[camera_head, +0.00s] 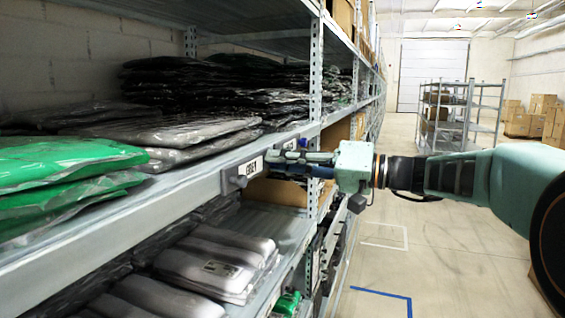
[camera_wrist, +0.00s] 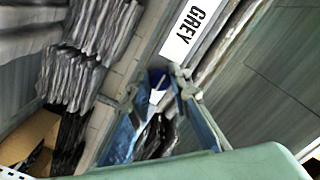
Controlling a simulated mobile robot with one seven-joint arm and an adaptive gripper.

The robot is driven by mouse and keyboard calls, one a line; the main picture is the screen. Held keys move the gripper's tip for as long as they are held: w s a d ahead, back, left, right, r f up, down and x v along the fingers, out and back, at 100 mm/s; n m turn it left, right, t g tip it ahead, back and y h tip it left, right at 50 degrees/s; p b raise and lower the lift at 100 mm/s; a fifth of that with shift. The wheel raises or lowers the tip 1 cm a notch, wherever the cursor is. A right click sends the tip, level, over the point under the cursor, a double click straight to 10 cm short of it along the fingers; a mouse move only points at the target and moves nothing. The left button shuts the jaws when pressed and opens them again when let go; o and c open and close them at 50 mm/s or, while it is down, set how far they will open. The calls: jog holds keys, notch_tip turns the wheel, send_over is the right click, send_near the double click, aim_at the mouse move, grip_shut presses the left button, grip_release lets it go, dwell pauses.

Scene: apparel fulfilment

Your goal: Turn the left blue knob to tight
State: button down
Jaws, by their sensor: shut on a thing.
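My gripper (camera_head: 274,160) reaches in from the right to the shelf's front rail, just right of the white label reading GREY (camera_head: 250,168). In the wrist view, a dark blue knob (camera_wrist: 158,77) sits between the tips of my gripper (camera_wrist: 154,84), close to the end of the label (camera_wrist: 188,34). My gripper is shut on this knob. In the head view the fingers hide most of it. A second, grey-blue knob (camera_head: 237,182) sticks out from the rail at the left of the label, free of the gripper. How tight either knob is cannot be told.
The metal shelf rail (camera_head: 190,185) runs along my left. Green bagged garments (camera_head: 65,165) and grey ones (camera_head: 165,130) lie on this shelf, more grey packs (camera_head: 215,262) below. An upright post (camera_head: 315,75) stands beyond the gripper. The aisle floor (camera_head: 450,255) at right is clear.

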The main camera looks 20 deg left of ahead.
jog(key=shift+r+m+p, duration=0.15)
jog(key=shift+m+p, duration=4.05)
jog(key=shift+m, duration=4.7)
jog(key=c, duration=1.8)
grip_release()
jog(key=shift+o, duration=0.2)
jog(key=shift+d, duration=0.15)
